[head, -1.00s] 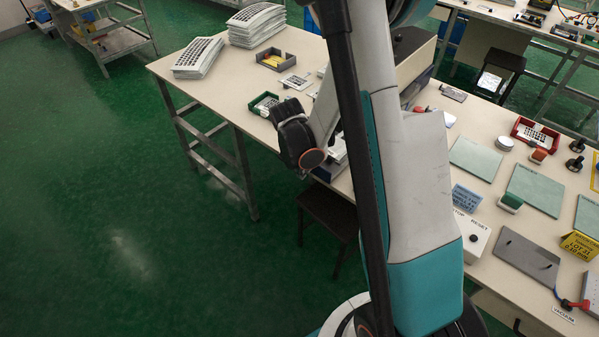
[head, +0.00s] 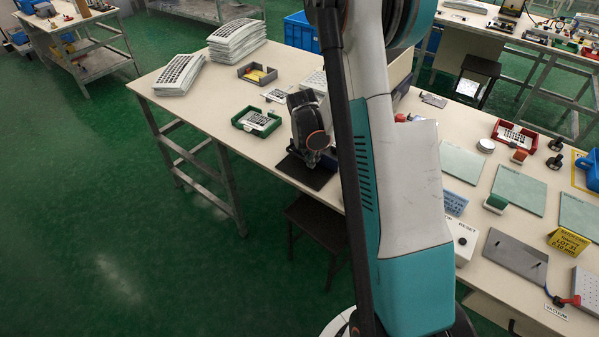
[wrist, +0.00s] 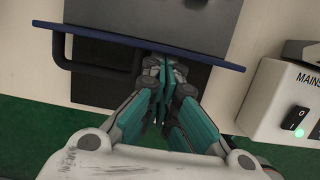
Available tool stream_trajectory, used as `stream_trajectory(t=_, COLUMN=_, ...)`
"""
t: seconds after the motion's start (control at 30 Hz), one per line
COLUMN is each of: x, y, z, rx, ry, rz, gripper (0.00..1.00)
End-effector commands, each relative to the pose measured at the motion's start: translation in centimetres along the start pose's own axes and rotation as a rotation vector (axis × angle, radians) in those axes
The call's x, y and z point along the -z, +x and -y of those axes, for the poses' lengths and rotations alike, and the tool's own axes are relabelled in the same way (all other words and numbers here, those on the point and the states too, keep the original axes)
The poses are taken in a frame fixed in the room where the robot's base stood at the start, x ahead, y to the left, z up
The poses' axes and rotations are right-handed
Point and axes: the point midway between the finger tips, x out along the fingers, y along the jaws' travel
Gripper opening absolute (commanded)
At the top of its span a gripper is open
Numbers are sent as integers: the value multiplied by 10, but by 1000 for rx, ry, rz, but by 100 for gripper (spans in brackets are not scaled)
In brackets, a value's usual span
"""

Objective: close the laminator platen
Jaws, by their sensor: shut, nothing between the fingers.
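The laminator platen (wrist: 150,18) is a dark grey plate with a blue edge, at the top of the wrist view. A black handle (wrist: 64,62) is on its left front. A dark flat plate (wrist: 105,88) shows below the edge, nearer me. My gripper (wrist: 165,64) is shut and empty, its fingertips at the middle of the blue edge; I cannot tell whether they touch it. In the head view my gripper (head: 318,158) is over the dark plate (head: 305,172) at the bench's front edge. My arm hides most of the laminator there, so the platen's angle is unclear.
A white mains box (wrist: 282,105) with a lit green lamp stands close to the right of my gripper. A green tray (head: 256,122) and grey tray (head: 257,76) lie left on the bench. A stool (head: 318,228) stands under the front edge. Floor at left is clear.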

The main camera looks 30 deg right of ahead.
Motion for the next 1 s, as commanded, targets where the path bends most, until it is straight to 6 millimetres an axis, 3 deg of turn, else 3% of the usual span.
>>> stream_trajectory(t=0.2, x=-54, y=14, z=0, rx=0, ry=4, rz=0, gripper=0)
stream_trajectory(t=0.5, x=-99, y=25, z=0, rx=0, ry=1, rz=-1, gripper=0)
stream_trajectory(t=0.67, x=-110, y=28, z=0, rx=0, ry=1, rz=-1, gripper=0)
stream_trajectory(t=1.0, x=-101, y=26, z=-5, rx=-1, ry=-2, rz=-1, gripper=0)
